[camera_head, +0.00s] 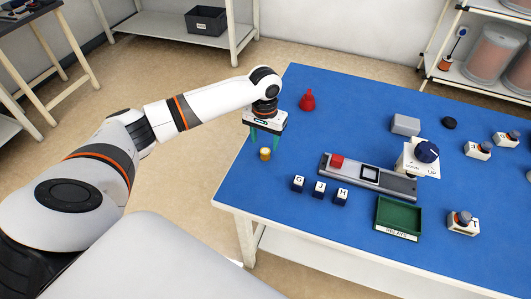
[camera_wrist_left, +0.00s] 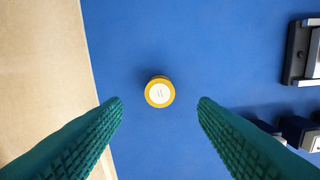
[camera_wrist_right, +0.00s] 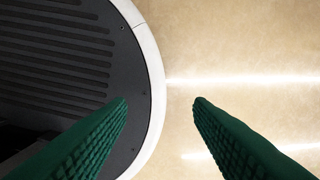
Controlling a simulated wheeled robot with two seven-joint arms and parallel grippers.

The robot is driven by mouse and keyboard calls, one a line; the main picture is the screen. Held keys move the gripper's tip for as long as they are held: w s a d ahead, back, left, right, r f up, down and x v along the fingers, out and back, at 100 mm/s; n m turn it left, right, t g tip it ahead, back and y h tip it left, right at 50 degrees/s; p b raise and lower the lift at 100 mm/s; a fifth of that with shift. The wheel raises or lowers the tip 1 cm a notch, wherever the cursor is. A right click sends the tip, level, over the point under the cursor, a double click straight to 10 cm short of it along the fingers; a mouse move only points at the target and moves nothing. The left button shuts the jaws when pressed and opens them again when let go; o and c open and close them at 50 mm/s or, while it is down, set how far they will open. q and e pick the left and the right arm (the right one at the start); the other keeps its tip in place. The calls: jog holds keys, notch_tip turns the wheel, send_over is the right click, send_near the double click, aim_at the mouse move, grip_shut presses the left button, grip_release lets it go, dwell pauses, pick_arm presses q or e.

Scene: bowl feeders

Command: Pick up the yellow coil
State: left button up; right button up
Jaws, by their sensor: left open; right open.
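The yellow coil (camera_head: 265,154) stands upright on the blue table near its left edge. It is a small yellow cylinder with a white top, and it also shows in the left wrist view (camera_wrist_left: 160,92), centred between and ahead of the fingertips. My left gripper (camera_head: 264,138) points down above the table, close to the coil. Its green fingers are open and empty, with the coil apart from both fingertips (camera_wrist_left: 160,103). My right gripper (camera_wrist_right: 160,102) is open and empty, away from the table over the floor and a dark round ribbed base.
Blocks lettered G, J and H (camera_head: 319,188), a grey fixture with a red block (camera_head: 337,161), and a green relays tray (camera_head: 399,216) lie right of the coil. A red cone-like piece (camera_head: 308,100) stands behind. The table (camera_head: 270,190) is clear around the coil.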

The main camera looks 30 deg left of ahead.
aim_at(265, 151)
pick_arm(q)
notch_tip(265, 151, down, 5)
jog(key=shift+w+f, duration=0.1)
jog(key=shift+w, duration=0.05)
jog(key=shift+c, duration=0.4)
jog(key=c, duration=1)
